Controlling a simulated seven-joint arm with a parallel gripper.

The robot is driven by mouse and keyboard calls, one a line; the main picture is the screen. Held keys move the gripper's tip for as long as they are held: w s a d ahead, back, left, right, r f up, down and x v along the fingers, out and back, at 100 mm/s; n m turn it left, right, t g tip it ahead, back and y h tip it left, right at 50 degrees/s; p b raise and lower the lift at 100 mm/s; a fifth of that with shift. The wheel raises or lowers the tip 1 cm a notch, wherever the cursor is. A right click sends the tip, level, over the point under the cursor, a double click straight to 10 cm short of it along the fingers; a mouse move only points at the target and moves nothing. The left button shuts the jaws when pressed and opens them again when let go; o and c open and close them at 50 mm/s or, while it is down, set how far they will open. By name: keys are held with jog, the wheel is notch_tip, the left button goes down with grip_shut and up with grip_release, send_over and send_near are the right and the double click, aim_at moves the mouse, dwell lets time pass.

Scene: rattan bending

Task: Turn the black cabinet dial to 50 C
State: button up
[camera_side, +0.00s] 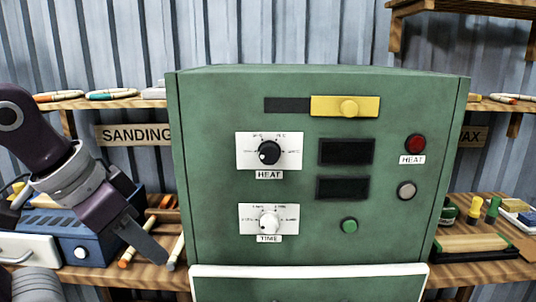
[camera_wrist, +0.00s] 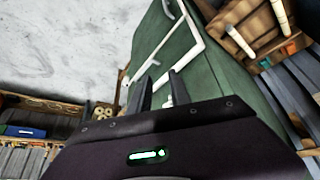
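The black dial (camera_side: 269,152) sits on a white plate marked HEAT, upper left on the front of the green cabinet (camera_side: 390,240). A pale mark shows on the dial's lower left; the scale print is too small to read surely. A white dial (camera_side: 268,223) marked TIME sits below it. My gripper (camera_side: 160,258) is left of the cabinet in the side view, apart from the dials and pointing down to the right. In the wrist view its two fingers (camera_wrist: 160,90) stand apart with nothing between them. The black dial is not visible in the wrist view.
A blue box (camera_side: 80,235) stands behind my gripper. Bottles and blocks lie on the right bench. The space before the cabinet front is clear.

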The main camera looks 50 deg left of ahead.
jog(key=o, duration=0.6)
jog(key=w+r+n, duration=0.1)
jog(key=w+r, duration=0.3)
jog(key=w+r+n, duration=0.2)
jog(key=w+r, duration=0.2)
jog(key=w, duration=0.1)
jog(key=shift+r, duration=0.2)
jog(key=n+y, duration=0.1)
jog(key=n, duration=0.5)
send_near(268, 151)
jog(key=f, duration=0.2)
jog(key=shift+w+f, duration=0.15)
jog(key=shift+w, duration=0.65)
jog(key=x, duration=0.6)
jog(key=shift+a+f, duration=0.15)
jog(key=shift+f, duration=0.05)
jog(key=shift+c, duration=0.4)
grip_shut()
